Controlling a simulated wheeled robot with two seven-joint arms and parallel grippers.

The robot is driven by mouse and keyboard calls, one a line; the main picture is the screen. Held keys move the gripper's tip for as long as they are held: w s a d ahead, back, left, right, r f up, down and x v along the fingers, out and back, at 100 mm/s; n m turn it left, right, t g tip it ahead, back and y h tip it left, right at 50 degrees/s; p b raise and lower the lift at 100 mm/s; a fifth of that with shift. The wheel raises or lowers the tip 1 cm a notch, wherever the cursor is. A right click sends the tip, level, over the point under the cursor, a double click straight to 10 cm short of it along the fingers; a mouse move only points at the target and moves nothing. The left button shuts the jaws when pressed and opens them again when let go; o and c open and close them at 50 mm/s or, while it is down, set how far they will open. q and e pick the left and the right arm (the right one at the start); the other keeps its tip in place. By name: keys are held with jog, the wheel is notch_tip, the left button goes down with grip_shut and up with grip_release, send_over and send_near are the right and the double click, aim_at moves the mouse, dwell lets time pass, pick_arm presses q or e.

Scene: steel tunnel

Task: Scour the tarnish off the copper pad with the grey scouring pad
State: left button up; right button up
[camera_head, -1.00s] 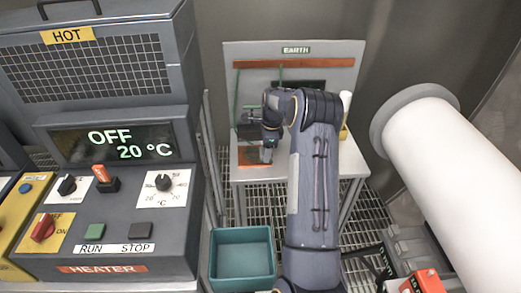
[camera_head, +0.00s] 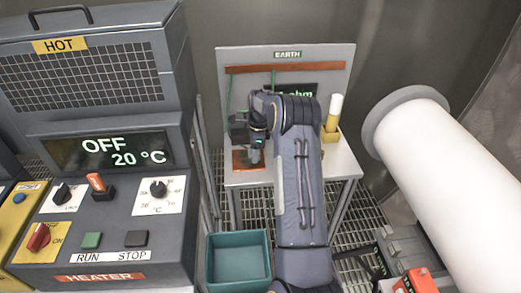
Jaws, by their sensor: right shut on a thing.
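The copper pad (camera_head: 239,163) lies flat on the small table under the EARTH board, partly covered by my right gripper. My right gripper (camera_head: 254,155) points down over the copper pad and is shut on a small grey thing, which looks like the scouring pad. Its outline is too small and too hidden by the gripper to make out well. I cannot tell for sure whether it touches the copper. My right arm hides the middle of the table. My left gripper is out of view.
The EARTH board (camera_head: 335,68) has a copper bar (camera_head: 262,69) and a partly hidden ohm display (camera_head: 306,89). A yellow holder (camera_head: 331,134) with a white-topped stick stands at the table's right. A teal bin (camera_head: 238,286), the heater cabinet (camera_head: 75,225) and a white pipe (camera_head: 445,165) surround it.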

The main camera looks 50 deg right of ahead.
aim_at(262, 155)
jog(key=shift+w+a+f, duration=0.1)
jog(key=shift+w+a, duration=1.1)
jog(key=shift+a, duration=0.25)
jog(key=shift+w+a+f, duration=0.1)
jog(key=shift+w+a, duration=1.1)
jog(key=shift+a, duration=0.25)
jog(key=shift+w+d+r+p, duration=0.15)
jog(key=shift+w+d+p, duration=0.15)
jog(key=shift+p, duration=0.25)
jog(key=shift+w+d, duration=0.25)
jog(key=shift+w, duration=0.1)
jog(key=shift+s+d, duration=1.2)
jog(key=shift+d, duration=0.15)
jog(key=shift+s+d, duration=1.15)
jog(key=shift+d, duration=0.2)
jog(key=shift+s+d, duration=1.2)
jog(key=shift+d, duration=0.2)
jog(key=shift+w+r+p, duration=0.15)
jog(key=shift+r+p, duration=1.65)
jog(key=shift+r, duration=1.15)
jog(key=shift+r, duration=0.1)
